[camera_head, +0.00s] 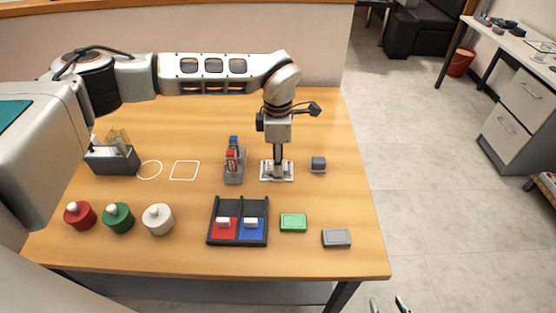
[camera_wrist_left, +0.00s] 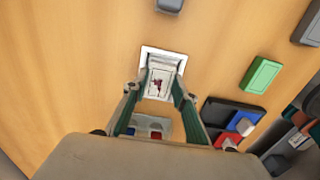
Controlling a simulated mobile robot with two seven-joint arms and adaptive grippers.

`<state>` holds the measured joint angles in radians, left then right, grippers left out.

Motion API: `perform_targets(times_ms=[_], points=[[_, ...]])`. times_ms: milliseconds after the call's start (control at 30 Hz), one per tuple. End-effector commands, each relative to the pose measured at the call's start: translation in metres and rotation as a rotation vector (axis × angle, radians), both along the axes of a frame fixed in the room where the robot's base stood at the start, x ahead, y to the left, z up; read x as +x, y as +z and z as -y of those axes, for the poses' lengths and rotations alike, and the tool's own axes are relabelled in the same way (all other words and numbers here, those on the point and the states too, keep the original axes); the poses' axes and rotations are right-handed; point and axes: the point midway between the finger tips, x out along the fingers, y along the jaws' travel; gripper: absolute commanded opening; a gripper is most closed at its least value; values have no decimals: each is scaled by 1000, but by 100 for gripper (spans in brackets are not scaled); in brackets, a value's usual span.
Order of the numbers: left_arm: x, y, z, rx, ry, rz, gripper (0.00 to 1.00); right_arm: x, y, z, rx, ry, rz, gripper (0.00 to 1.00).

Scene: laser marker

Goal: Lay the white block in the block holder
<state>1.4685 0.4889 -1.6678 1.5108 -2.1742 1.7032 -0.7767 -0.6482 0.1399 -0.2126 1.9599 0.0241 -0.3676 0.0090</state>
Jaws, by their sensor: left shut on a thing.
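My left gripper (camera_head: 278,158) points straight down over the white square block holder (camera_head: 290,177) on the table. In the left wrist view its two green-lined fingers (camera_wrist_left: 159,98) are shut on the white block (camera_wrist_left: 158,83), which has a dark red mark on its face. The block lines up with the holder (camera_wrist_left: 147,51) and overlaps its opening; I cannot tell whether it rests on the bottom. In the head view the block is mostly hidden by the fingers. My right gripper (camera_head: 389,306) shows only its two spread fingertips at the bottom edge, with nothing visible between them.
A rack (camera_head: 234,172) with blue and red pieces stands close left of the holder; a small grey cube (camera_head: 318,165) is close right. In front are a black tray (camera_head: 238,205), a green box (camera_head: 293,222) and a grey box (camera_head: 337,238). Lidded jars (camera_head: 158,221) stand left.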

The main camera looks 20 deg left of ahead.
Motion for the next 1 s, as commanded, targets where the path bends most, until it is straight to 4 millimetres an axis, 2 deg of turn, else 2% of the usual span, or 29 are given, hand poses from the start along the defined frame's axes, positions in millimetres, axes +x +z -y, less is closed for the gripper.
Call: perform_targets(times_ms=[367,400,433,467,833,1000], points=[[0,-1,0,0,0,1,6,0,1,0,0,0,1,40],[0,-1,0,0,0,1,37,0,1,0,0,0,1,40],[0,-1,0,0,0,0,45,0,1,0,0,0,1,40],[0,-1,0,0,0,0,47,0,1,0,0,0,1,40],[0,2,0,0,0,1,47,0,2,1,-2,0,1,40],[1,22,0,0,0,3,47,0,2,1,-1,0,1,40]])
